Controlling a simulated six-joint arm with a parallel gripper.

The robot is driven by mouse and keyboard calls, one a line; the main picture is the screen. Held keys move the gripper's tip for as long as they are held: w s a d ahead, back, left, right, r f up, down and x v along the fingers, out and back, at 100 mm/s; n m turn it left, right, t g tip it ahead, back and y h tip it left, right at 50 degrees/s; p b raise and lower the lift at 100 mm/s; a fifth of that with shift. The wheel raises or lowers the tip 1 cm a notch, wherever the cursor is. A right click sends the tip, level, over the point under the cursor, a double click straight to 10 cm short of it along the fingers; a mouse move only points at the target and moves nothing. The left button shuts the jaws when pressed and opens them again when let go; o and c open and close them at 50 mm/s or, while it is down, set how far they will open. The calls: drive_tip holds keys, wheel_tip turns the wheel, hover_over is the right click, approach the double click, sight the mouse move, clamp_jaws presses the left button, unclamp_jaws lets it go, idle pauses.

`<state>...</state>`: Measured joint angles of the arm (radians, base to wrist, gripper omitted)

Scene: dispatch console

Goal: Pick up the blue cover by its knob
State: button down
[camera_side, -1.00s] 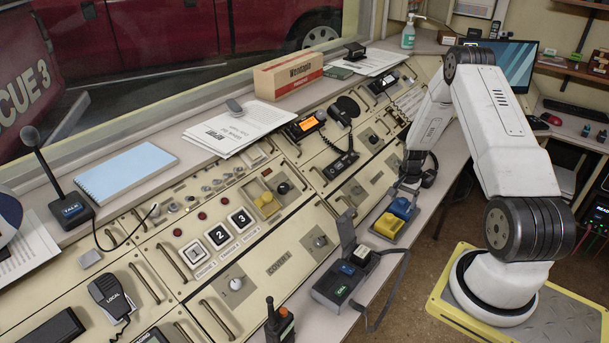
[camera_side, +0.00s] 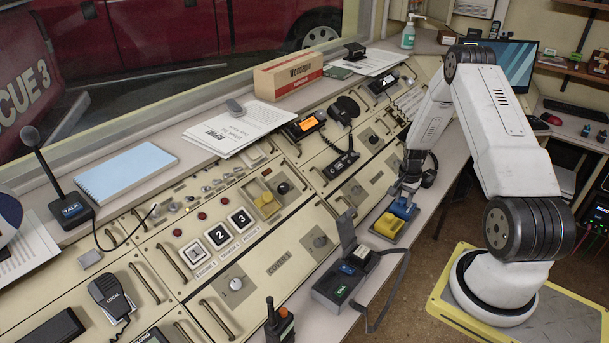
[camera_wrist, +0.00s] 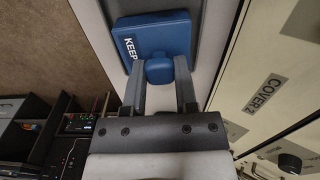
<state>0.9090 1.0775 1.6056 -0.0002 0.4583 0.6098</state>
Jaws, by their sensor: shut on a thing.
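The blue cover (camera_side: 404,208) sits at the far end of a grey tray on the desk's front ledge. In the wrist view the blue cover (camera_wrist: 140,40) carries the letters "KEEP", and its rounded blue knob (camera_wrist: 160,70) lies between the fingers. My gripper (camera_side: 402,192) points down over the cover; in the wrist view my gripper (camera_wrist: 160,75) is shut on the knob. The cover appears still down on its tray. A yellow cover (camera_side: 388,225) lies beside it, nearer the camera.
A dark box with a raised lid and green and blue buttons (camera_side: 346,278) stands on the ledge nearer the camera. A black headset (camera_side: 429,172) lies just beyond my gripper. The sloped console (camera_side: 290,235) rises to the left, with knobs and handles.

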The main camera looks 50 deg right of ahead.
drive_tip(key=shift+r, duration=0.85)
drive_tip(key=s+a+r, duration=0.9)
drive_tip(key=s+r, duration=0.1)
drive_tip(key=r, duration=0.1)
drive_tip(key=shift+s+a, duration=0.15)
drive_tip(key=shift+a, duration=0.15)
